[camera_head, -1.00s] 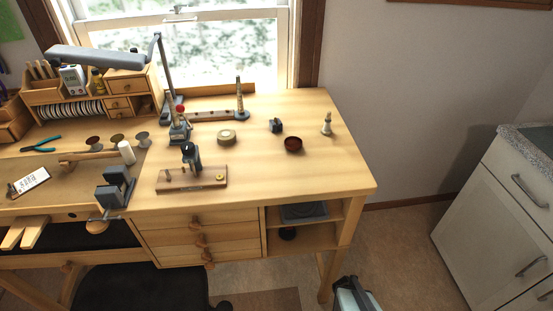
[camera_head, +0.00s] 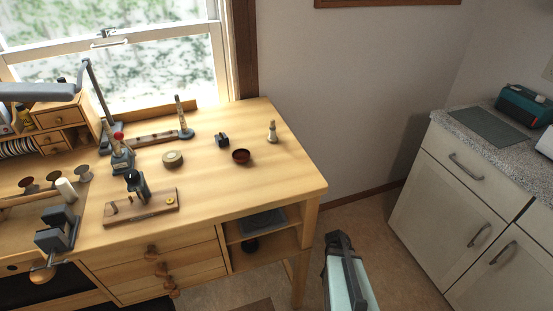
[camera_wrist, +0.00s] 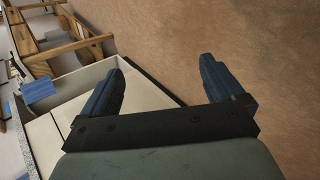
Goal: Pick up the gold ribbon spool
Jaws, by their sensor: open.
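The gold spool (camera_head: 53,179) appears to be the middle one of three small spools on the workbench's left part in the head view. A brown spool (camera_head: 27,184) stands to its left and a grey one (camera_head: 83,173) to its right. My gripper (camera_wrist: 163,72) is open and empty in the wrist view, its two blue-grey fingers spread apart. In the head view my arm is at the bottom, in front of the bench's right end, far from the spools. No spool can be made out in the wrist view.
The wooden bench (camera_head: 281,184) carries a round tan roll (camera_head: 172,160), a reddish-brown bowl (camera_head: 241,157), a tool stand on a wooden base (camera_head: 152,207) and a dark vise (camera_head: 60,228). A lamp overhangs the left side. The bench's right front is clear. A grey cabinet (camera_head: 447,205) stands right.

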